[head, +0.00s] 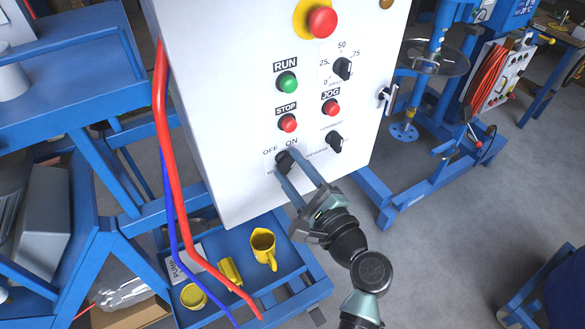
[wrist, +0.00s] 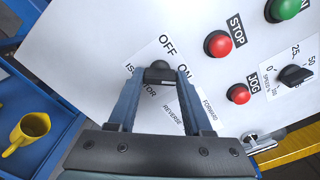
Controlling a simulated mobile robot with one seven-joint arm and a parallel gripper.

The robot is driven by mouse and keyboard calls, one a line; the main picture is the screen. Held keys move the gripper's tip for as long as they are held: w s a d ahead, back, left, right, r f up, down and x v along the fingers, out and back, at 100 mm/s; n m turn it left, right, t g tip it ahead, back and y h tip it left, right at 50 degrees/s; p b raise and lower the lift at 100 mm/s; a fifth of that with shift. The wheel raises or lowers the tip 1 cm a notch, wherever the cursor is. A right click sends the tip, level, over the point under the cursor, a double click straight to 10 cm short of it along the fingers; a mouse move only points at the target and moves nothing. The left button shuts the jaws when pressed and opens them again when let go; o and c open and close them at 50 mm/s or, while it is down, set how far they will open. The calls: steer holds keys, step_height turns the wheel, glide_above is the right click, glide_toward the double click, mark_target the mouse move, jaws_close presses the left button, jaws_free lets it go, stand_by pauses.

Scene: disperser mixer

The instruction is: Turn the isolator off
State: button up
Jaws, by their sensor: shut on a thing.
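The isolator is a black rotary knob (head: 283,160) low on the white control panel (head: 225,120), with OFF and ON printed above it. In the wrist view the knob (wrist: 159,71) sits between the two finger ends, under the OFF label and beside ON. My gripper (head: 287,160) reaches up to the panel from the lower right and is shut on this knob. The wrist view also shows my gripper (wrist: 158,77) with a finger on each side of it. The fingers partly hide the knob, and I cannot tell which mark it points to.
Above the isolator are a red STOP button (head: 288,123), a green RUN button (head: 287,82) and a red emergency stop (head: 322,21). A black forward/reverse knob (head: 334,141) is close on the right. A red cable (head: 167,130) hangs at left; a blue tray (head: 288,262) holds yellow cups below.

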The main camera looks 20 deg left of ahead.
jaws_close()
steer(key=shift+f+b, duration=0.1)
steer(key=shift+b, duration=0.2)
steer(key=n+b, duration=0.3)
steer(key=b, duration=0.1)
steer(key=shift+f+n, duration=0.2)
steer(key=shift+n, duration=0.2)
steer(key=n+b, duration=0.3)
steer(key=b, duration=0.1)
steer(key=shift+n, duration=0.3)
steer(key=n+b, duration=0.8)
steer(key=b, duration=0.1)
steer(key=shift+r, duration=0.2)
steer(key=shift+r+n, duration=0.1)
steer(key=shift+n, duration=0.3)
